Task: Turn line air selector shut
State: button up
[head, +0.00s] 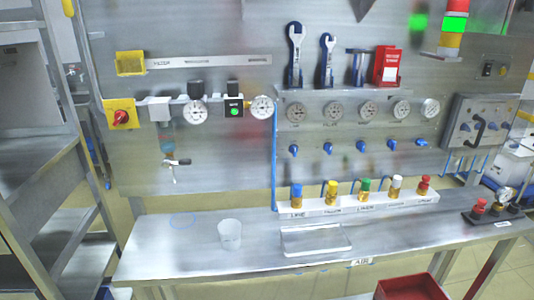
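A row of several small blue selector knobs sits on the upright grey metal panel, below a row of round gauges. The leftmost blue knob (294,150) is under the leftmost gauge (295,112). The labels by these knobs are too small to read, so I cannot tell which is the line air selector or how each is turned. A red knob on a yellow plate (120,115) is at the panel's left. A label reading LINE is on the white rail (340,207) near a blue-topped brass fitting (296,196). My gripper is not in view.
A metal bench (190,250) runs below the panel. A red bin (410,288) is below the front edge. A rack (50,150) stands at left.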

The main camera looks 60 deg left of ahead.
aim_at(293, 149)
jog(key=u, duration=3.15)
jog(key=i, duration=1)
jog(key=u, duration=0.05)
